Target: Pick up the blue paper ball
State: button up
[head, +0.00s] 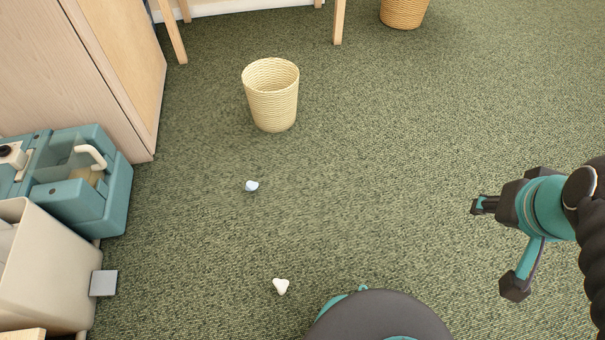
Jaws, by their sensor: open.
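A small crumpled pale blue paper ball (252,186) lies on the green carpet in the head view, left of the middle. It is in front of a cream woven basket and apart from it. My gripper (494,247) is at the right of the view, well to the right of the ball. Its two fingers are spread wide apart with nothing between them. Nothing hides the ball.
A white crumpled ball (281,286) lies nearer, close to my base. The cream basket (272,98) stands behind the blue ball. A teal unit (115,200), a beige bin (50,270) and a wooden cabinet (95,75) line the left. The carpet between ball and gripper is clear.

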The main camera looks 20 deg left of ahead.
aim_at(251, 185)
jog(key=z, duration=0.2)
jog(key=i, duration=1)
jog(key=u, duration=3.6)
